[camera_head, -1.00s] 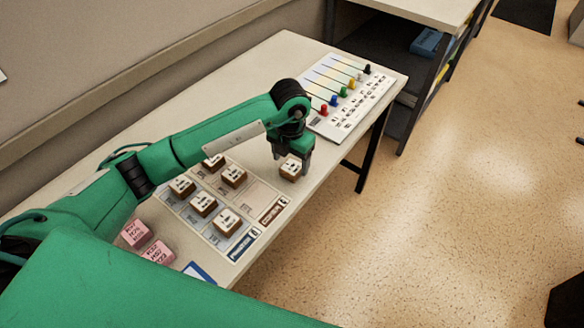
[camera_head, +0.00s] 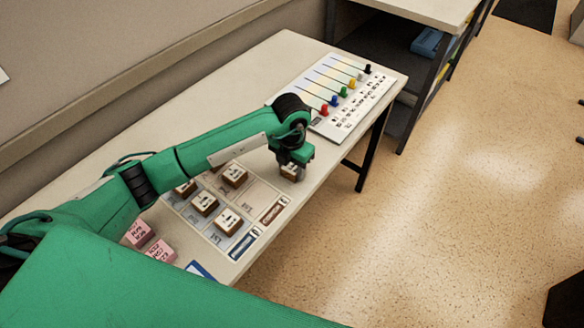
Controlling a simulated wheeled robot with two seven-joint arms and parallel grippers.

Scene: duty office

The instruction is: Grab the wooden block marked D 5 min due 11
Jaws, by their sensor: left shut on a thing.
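My left gripper (camera_head: 293,166) points down over the far right part of the table and is shut on a wooden block (camera_head: 290,172) with a pale top. The gripper covers most of that block, and its marking cannot be read. Several similar wooden blocks with pale, printed tops sit on a printed mat (camera_head: 254,228) to the left, among them one block (camera_head: 235,175), a second (camera_head: 204,203) and a third (camera_head: 229,219). Their small print is too blurred to read. My arm hides part of the mat. My right gripper is not in view.
A white board (camera_head: 350,100) with coloured pegs lies beyond the gripper. Pink blocks (camera_head: 139,233) and a blue-edged card (camera_head: 200,270) lie near the front left. The table (camera_head: 262,72) is clear behind the arm. A shelf unit (camera_head: 405,95) stands beyond it.

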